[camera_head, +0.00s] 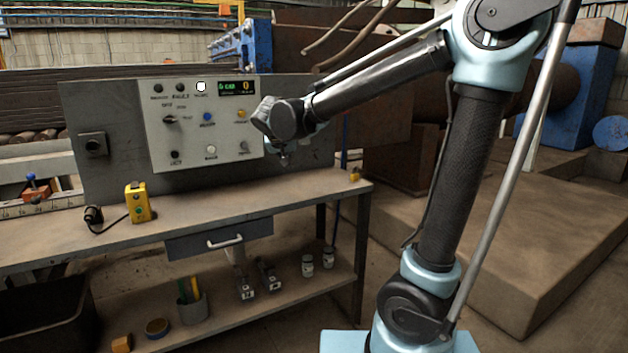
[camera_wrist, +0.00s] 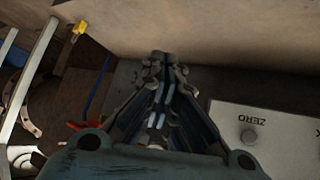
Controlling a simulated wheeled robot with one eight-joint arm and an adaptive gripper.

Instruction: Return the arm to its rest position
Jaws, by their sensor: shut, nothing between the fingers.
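My arm reaches from the right of the head view toward the control panel (camera_head: 222,140). My gripper (camera_head: 283,160) hangs in front of the panel's lower right corner, above the workbench (camera_head: 250,195). In the wrist view my gripper (camera_wrist: 157,60) is shut, its fingers together and nothing between them. The wrist view also shows the panel (camera_wrist: 280,155) to the right of the fingers, with a knob (camera_wrist: 248,136) by the word ZERO. The fingers look apart from that knob. Part of the panel's right edge is hidden behind my wrist.
A yellow button box (camera_head: 138,203) stands on the bench's left part. A drawer (camera_head: 220,240) hangs under the top. A cup (camera_head: 193,309) and small bottles (camera_head: 308,265) stand on the lower shelf. A small yellow item (camera_head: 354,174) sits at the bench's right end.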

